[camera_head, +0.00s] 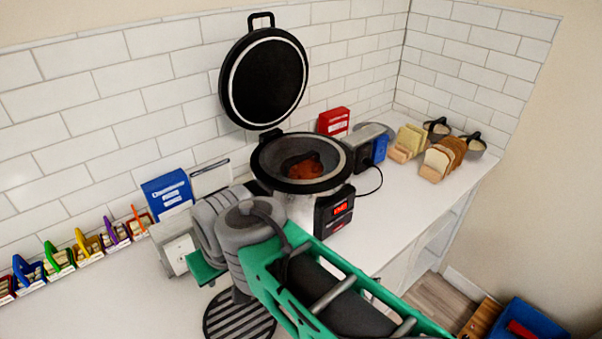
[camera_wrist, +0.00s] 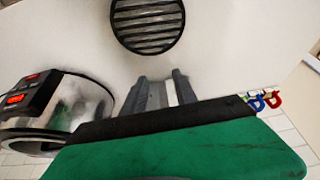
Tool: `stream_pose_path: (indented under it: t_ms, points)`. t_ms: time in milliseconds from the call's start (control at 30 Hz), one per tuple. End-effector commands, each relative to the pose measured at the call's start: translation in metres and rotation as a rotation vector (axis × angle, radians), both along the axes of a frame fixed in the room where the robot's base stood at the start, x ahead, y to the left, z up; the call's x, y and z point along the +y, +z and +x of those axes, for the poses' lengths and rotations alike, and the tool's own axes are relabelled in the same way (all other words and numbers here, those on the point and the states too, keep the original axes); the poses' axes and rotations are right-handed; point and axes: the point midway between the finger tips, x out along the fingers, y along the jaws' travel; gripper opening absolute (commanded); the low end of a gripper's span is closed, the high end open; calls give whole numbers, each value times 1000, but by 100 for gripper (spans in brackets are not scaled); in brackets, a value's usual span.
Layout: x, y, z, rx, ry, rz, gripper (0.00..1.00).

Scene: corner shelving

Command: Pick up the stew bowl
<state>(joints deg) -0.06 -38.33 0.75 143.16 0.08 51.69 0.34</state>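A cooker with a round dark-rimmed pot (camera_head: 342,173) stands on the counter, its lid (camera_head: 264,78) raised. Reddish-brown stew (camera_head: 303,168) lies inside it; I cannot make out a separate stew bowl there. Two small bowls (camera_head: 473,146) with dark handles stand at the far right of the counter, their contents unclear. My gripper (camera_wrist: 162,88) shows in the wrist view with its fingers apart, over the white counter, holding nothing that I can make out. The cooker (camera_wrist: 88,103) is left of it there. In the head view my arm hides the fingers.
A round black slatted trivet (camera_head: 240,315) lies on the counter, also in the wrist view (camera_wrist: 148,24). Bread slices (camera_head: 443,160), a red box (camera_head: 333,121) and a blue box (camera_head: 168,193) stand near the wall. Several coloured clips line the left. The front-left counter is clear.

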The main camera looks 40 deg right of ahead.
Motion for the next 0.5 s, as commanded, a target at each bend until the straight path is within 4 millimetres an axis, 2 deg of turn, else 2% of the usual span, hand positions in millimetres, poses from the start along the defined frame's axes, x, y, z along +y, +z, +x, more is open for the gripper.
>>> stream_pose_path:
  t_ms: [67,167,267,367,400,500]
  points:
    - [0,0,0,0,0,0,34]
    - [-3,1,3,-2,-14,-2,42]
    - [-21,9,26,-18,-108,-15,42]
    - [-60,23,71,-57,-305,-47,42]
    - [-81,28,91,-80,-403,-68,42]
    - [-133,37,136,-145,-644,-132,42]
